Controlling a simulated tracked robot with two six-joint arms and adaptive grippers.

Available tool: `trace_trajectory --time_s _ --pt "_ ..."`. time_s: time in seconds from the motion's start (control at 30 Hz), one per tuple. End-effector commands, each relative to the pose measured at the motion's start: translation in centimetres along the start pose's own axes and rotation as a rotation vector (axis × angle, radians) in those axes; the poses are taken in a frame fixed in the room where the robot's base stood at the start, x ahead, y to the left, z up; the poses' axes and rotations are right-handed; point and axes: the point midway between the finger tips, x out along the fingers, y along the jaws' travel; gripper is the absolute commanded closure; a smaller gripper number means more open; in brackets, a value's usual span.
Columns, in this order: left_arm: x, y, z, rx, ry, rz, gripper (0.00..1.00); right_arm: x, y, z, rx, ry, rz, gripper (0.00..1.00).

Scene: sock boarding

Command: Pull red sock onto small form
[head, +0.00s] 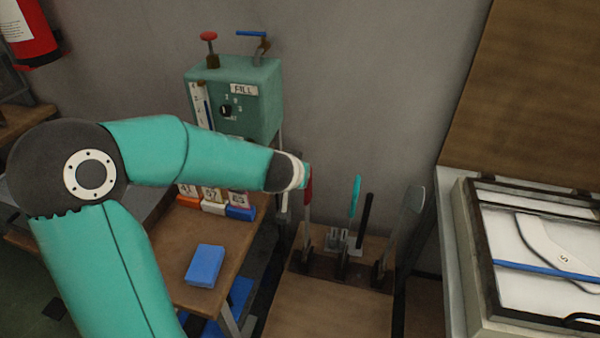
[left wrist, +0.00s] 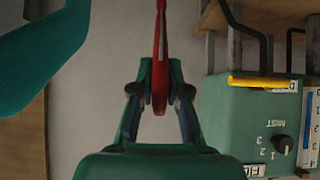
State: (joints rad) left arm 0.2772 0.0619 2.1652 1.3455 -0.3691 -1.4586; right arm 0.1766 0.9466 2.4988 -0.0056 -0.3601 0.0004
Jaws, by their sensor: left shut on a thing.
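The red sock (head: 309,188) hangs in the head view just beyond my left gripper (head: 304,176), at the upper part of a thin upright grey form (head: 306,227). In the left wrist view the red sock (left wrist: 160,50) shows edge-on as a narrow strip running up the picture. My left gripper (left wrist: 160,85) is shut on its lower end there. The sock seems to cover the form's top, but I cannot tell how far down it is pulled. A white flat form marked S (head: 553,250) lies in the framed case at the right. My right gripper is not in view.
Other upright forms stand close by: one with a teal top (head: 355,195), a black one (head: 364,218) and a wide grey one (head: 406,228). A green control box (head: 255,90) stands behind my arm. A blue block (head: 205,265) lies on the wooden table (head: 188,292).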

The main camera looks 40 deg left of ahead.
Motion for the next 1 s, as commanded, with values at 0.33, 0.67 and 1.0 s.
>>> trace_trajectory --time_s 0.33,0.67,1.0 --pt "0.65 -0.02 0.74 0.0 0.0 0.0 1.0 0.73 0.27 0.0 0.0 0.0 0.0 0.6" --pt "0.64 -0.01 0.72 0.0 0.0 0.0 0.56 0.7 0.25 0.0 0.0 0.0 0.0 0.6" --pt "-0.05 -0.01 0.6 -0.001 0.003 0.0 0.56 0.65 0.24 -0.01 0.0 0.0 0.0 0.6"
